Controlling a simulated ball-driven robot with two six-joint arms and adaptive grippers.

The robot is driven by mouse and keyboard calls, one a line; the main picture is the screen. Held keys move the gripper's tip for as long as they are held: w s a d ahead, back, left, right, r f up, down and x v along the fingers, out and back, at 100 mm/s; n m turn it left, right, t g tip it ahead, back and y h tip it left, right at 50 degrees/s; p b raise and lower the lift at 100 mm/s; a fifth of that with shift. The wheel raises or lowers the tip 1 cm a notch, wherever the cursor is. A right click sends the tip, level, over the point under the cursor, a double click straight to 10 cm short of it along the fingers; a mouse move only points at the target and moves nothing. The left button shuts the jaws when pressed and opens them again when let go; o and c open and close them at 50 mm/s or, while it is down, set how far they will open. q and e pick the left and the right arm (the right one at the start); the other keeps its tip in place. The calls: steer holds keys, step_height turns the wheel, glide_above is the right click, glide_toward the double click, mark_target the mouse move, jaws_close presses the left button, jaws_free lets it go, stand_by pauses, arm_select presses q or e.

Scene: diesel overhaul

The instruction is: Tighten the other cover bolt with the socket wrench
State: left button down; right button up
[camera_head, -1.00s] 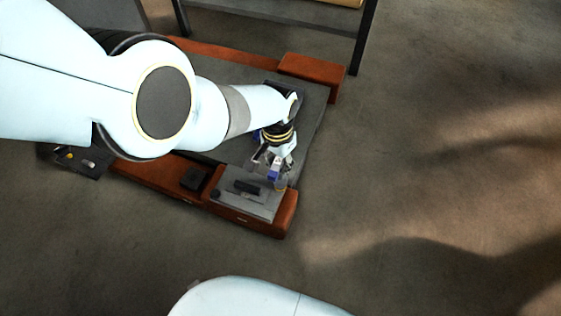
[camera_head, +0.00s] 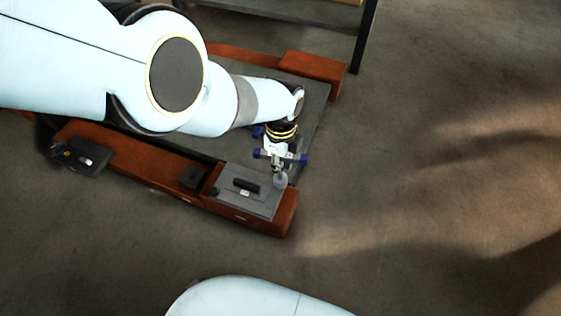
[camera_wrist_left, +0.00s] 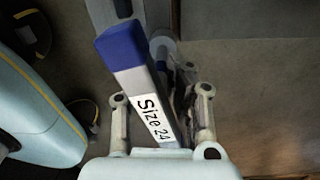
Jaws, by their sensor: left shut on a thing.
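My left gripper (camera_head: 275,155) is over the near right end of the machine and is shut on the socket wrench (camera_head: 292,158). The wrench has blue ends and lies roughly left to right in the head view. A pale round part, apparently its socket, hangs below it by the right edge of the grey cover (camera_head: 262,207). In the left wrist view the wrench (camera_wrist_left: 143,88) shows a blue end and a "Size 24" label. The bolt under the socket is hidden, so I cannot tell whether they are engaged. My right gripper is out of view.
The cover carries a black handle (camera_head: 246,185) and sits on the orange-red frame (camera_head: 286,214). A dark tray (camera_head: 82,157) with small items is farther left. The floor on the right is clear.

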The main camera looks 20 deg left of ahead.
arm_select(q)
steer(key=m, duration=0.4)
steer(key=shift+w, duration=0.1)
steer(key=m, duration=1.3)
steer(key=shift+y, duration=0.3)
